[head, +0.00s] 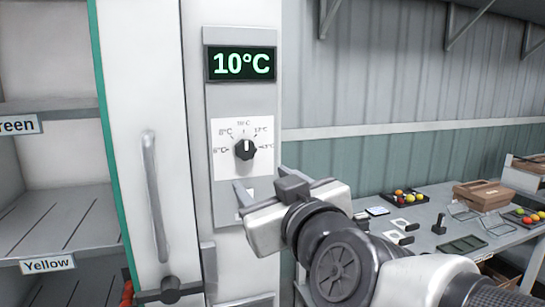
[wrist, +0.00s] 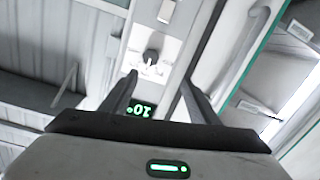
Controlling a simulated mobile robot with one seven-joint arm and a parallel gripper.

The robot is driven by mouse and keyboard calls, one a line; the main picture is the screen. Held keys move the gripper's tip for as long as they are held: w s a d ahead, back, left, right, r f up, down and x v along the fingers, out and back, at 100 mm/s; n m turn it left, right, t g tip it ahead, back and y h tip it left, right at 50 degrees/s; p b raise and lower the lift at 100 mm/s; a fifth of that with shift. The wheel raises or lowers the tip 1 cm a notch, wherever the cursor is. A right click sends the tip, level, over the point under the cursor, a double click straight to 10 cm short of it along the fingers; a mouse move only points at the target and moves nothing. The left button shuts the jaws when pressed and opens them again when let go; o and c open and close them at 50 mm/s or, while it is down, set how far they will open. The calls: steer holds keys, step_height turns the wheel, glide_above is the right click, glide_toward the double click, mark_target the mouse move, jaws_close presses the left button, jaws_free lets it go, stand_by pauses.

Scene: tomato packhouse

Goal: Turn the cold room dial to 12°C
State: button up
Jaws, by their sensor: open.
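The cold room dial (head: 245,148) is a black knob on a white scale plate, set in a grey panel. Its white mark points straight up at the 10°C label; the 12°C label is up and to the right. The display (head: 241,64) above reads 10°C in green. My gripper (head: 243,192) is open and empty, just below the dial in the head view and apart from it. In the wrist view, the knob (wrist: 151,57) lies beyond the two fingertips (wrist: 158,80), and the display (wrist: 141,108) appears upside down between the fingers.
A vertical door handle (head: 156,197) stands left of the panel. Shelves labelled Green and Yellow (head: 47,264) are at far left. At right, a workbench (head: 375,207) holds trays of tomatoes and a brown crate (head: 482,194). The wall between panel and bench is bare.

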steer(key=w+d, duration=0.1)
steer(key=b, duration=0.3)
glide_toward(246, 149)
steer(key=shift+t, duration=0.4)
steer(key=x, duration=0.8)
steer(key=shift+a+f, duration=0.1)
steer(key=shift+f, duration=0.25)
steer(key=c, duration=1)
steer(key=shift+c, duration=0.2)
